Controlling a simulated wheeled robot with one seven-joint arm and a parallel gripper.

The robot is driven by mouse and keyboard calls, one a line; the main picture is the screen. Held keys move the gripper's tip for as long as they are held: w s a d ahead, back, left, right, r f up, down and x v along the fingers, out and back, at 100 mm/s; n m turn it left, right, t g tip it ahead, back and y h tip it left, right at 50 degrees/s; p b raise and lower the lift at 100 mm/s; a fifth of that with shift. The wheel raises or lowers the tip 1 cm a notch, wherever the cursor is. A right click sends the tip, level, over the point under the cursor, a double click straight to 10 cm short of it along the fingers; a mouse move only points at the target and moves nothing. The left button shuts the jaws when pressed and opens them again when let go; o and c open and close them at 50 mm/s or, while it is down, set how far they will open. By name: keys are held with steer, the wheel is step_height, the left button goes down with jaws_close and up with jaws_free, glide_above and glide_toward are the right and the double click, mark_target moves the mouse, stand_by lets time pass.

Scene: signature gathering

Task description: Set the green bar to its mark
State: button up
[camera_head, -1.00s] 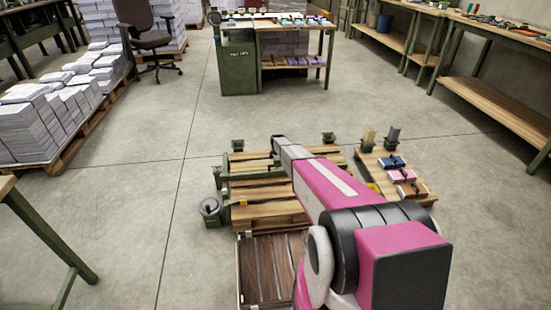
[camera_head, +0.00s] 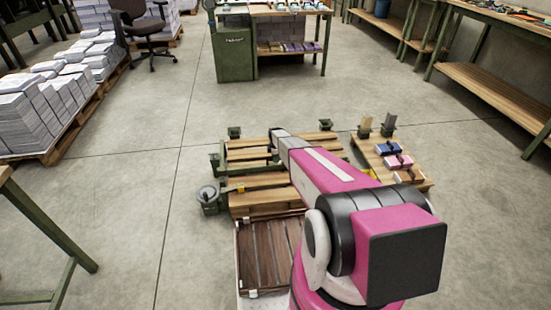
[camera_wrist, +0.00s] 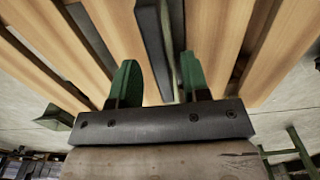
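A slatted wooden bed (camera_head: 262,201) with a green frame stands on the floor in the head view, with a yellow mark (camera_head: 240,188) at its left side. A dark greenish strip (camera_head: 262,186) crosses between its slats; I cannot tell whether it is the green bar. In the wrist view, my gripper (camera_wrist: 158,60) has two green fingers spread apart over pale wooden slats (camera_wrist: 222,35). A dark upright strip (camera_wrist: 152,40) runs between the fingers, with visible gaps to both. In the head view, my pink arm hides the gripper and part of the bed.
A small wooden board (camera_head: 398,178) with blue and pink blocks lies to the right of the bed. A dark slatted tray (camera_head: 266,256) is nearer to me. A green cabinet bench (camera_head: 236,55) and stacked paper (camera_head: 52,112) stand farther off. Open floor lies between.

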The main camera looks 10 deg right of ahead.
step_height(320, 180, up, 11)
stand_by(0.6)
steer(key=shift+f, duration=0.1)
steer(key=s+r+m, duration=0.6)
steer(key=s+r, duration=0.1)
steer(key=s, duration=0.6)
steer(key=s+r+m, duration=0.6)
steer(key=s+r, duration=0.1)
steer(key=s, duration=0.6)
steer(key=s+r+m, duration=0.6)
steer(key=s+r, duration=0.2)
steer(key=s, duration=0.5)
steer(key=shift+s, duration=0.2)
steer(key=shift+r, duration=0.1)
